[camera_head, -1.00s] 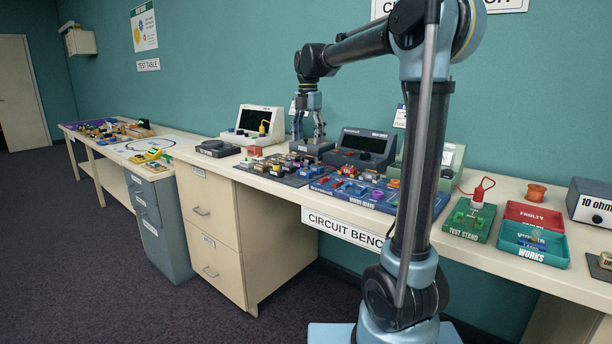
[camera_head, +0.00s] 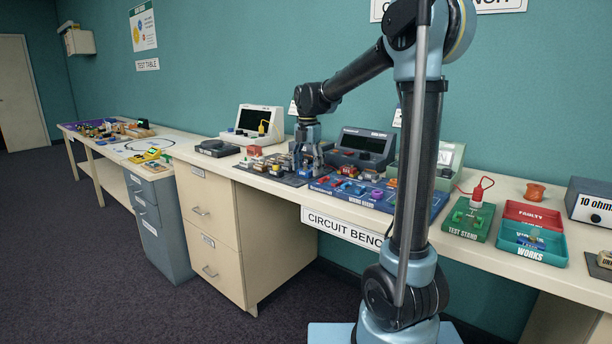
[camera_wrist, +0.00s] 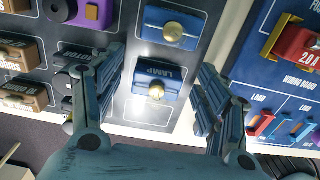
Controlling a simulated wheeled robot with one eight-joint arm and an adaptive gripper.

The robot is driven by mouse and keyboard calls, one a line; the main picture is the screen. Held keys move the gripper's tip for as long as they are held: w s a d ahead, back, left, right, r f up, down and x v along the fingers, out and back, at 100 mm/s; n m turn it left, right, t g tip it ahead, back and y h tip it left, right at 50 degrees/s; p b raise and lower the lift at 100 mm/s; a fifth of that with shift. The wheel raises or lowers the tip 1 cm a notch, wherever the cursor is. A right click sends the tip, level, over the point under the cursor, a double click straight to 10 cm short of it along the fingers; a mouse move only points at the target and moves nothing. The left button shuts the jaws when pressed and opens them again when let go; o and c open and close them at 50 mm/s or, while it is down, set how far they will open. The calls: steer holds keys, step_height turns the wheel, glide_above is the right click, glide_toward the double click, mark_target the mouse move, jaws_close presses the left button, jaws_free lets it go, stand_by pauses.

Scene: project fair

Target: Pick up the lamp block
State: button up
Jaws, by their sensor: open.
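The lamp block (camera_wrist: 158,78) is a blue block with a white "LAMP" label and a pale round bulb on top. In the wrist view it sits in an outlined slot on a dark mat (camera_wrist: 122,135). My gripper (camera_wrist: 160,95) is open, with one finger on each side of the block, apart from it. In the head view my gripper (camera_head: 308,170) is low over the right part of the mat, and the lamp block cannot be made out there. A similar blue block (camera_wrist: 172,27) with a brass-coloured bulb lies just beyond it in the wrist view.
A blue wiring board (camera_head: 428,207) with coloured parts lies right of the mat. Several brown and black blocks (camera_wrist: 22,92) are left of the lamp block. Meters (camera_head: 365,147) stand behind. A green test stand (camera_head: 468,222) and sorting trays (camera_head: 530,240) are further right.

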steer(key=shift+c, duration=0.5)
steer(key=c, duration=1.1)
steer(key=shift+o, duration=0.2)
